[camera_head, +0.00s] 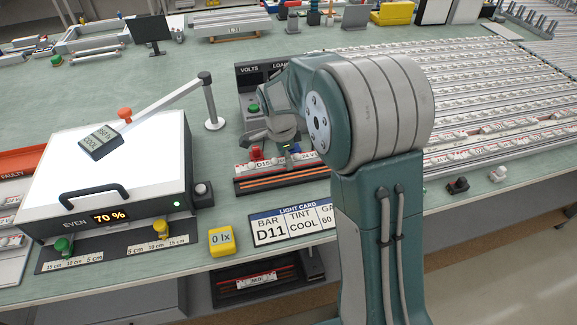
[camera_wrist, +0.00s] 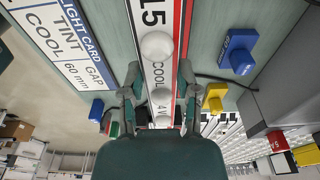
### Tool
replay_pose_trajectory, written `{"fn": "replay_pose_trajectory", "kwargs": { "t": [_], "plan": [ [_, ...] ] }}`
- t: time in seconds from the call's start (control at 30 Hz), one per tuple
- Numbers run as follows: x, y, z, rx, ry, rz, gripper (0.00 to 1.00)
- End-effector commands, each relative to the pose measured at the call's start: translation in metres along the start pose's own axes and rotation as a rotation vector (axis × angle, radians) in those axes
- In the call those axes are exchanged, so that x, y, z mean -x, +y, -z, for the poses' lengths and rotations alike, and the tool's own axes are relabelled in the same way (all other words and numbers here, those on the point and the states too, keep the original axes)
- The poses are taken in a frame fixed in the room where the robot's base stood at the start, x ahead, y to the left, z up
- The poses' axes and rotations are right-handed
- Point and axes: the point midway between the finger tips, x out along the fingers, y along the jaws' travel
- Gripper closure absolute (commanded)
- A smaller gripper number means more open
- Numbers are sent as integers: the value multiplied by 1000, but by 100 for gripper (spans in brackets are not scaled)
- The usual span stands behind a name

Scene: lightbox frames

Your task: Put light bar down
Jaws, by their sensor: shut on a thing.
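The light bar (camera_wrist: 151,18), white with red and black edges, is labelled "15", "COOL" and "4V" in the wrist view. My gripper (camera_wrist: 158,88) is shut on it, with one finger on each side. In the head view, the bar's labelled face (camera_head: 262,167) shows "D15" in front of the volts-and-load unit. My gripper (camera_head: 287,142) is above it, partly hidden by my arm. A dark base with orange stripes (camera_head: 275,182) shows just below the bar. I cannot tell whether the bar touches it.
The lit lightbox (camera_head: 100,180) reads 70 % and has a jointed meter arm over it. A light card (camera_head: 268,228) and a yellow "0 lx" block (camera_head: 221,241) lie near the front edge. Rows of bars (camera_head: 480,110) fill the right.

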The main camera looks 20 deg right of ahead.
Motion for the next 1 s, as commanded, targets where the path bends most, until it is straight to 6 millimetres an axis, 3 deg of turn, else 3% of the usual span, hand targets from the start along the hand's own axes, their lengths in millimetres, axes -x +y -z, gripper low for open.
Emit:
{"fn": "replay_pose_trajectory", "kwargs": {
  "t": [0.4,1.0],
  "plan": [
    [-43,-8,1,0,0,-1,100],
    [-53,-8,0,-1,0,0,100]
  ]
}}
